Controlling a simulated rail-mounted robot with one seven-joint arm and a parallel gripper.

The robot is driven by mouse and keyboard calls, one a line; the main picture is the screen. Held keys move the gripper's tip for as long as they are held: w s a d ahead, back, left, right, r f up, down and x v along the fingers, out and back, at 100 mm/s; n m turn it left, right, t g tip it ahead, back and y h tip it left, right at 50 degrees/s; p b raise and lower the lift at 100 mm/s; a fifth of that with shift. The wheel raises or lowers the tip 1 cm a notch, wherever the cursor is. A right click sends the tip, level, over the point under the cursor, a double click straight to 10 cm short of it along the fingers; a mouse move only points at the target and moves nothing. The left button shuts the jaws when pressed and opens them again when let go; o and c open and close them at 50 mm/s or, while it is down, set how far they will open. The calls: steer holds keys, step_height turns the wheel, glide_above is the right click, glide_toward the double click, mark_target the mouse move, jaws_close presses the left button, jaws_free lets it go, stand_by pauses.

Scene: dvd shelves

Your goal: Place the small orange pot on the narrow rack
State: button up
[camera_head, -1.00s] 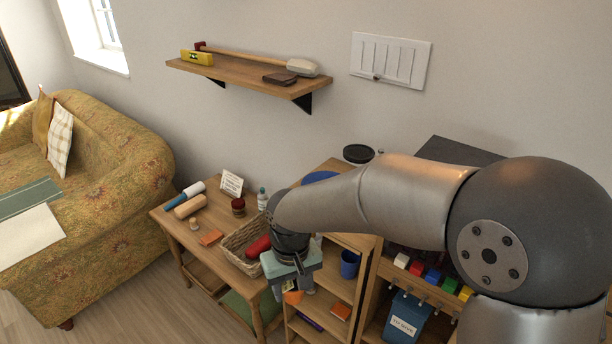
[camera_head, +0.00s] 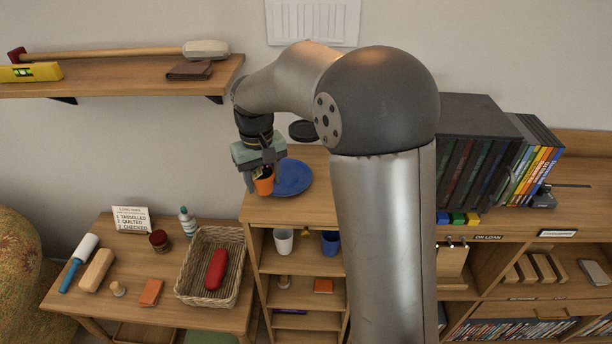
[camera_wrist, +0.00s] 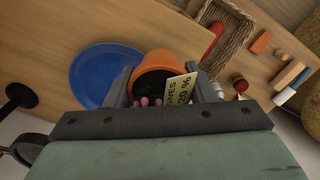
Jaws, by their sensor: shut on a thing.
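The small orange pot (camera_head: 264,187) is between the fingers of my gripper (camera_head: 262,178), which is shut on it. The pot shows at the left part of the narrow rack's wooden top (camera_head: 290,212); I cannot tell whether it touches the board. In the wrist view the pot (camera_wrist: 160,66) sits between the fingers, with dark contents, small pinkish bits and a printed card (camera_wrist: 180,88) at its rim. A blue plate (camera_head: 292,178) lies on the rack top just right of the pot.
A round black thing (camera_head: 303,131) is behind the plate. A white cup (camera_head: 284,241) and a blue cup (camera_head: 330,243) stand on the shelf below. A table with a wicker basket (camera_head: 236,270) is at left. The rack top's front is clear.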

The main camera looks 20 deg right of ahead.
steer(key=d+r+m, duration=0.2)
steer(key=d+r, duration=0.1)
steer(key=d, duration=0.8)
steer(key=d+r+m, duration=0.2)
steer(key=d+r, duration=0.1)
steer(key=d, duration=0.7)
steer(key=f, duration=0.3)
steer(key=f+p, duration=0.1)
steer(key=f, duration=0.1)
steer(key=shift+d+f, duration=0.25)
steer(key=shift+d, duration=0.05)
steer(key=shift+f+p, duration=0.35)
steer(key=shift+f, duration=1.95)
steer(key=shift+f, duration=0.15)
steer(key=o, duration=1.1)
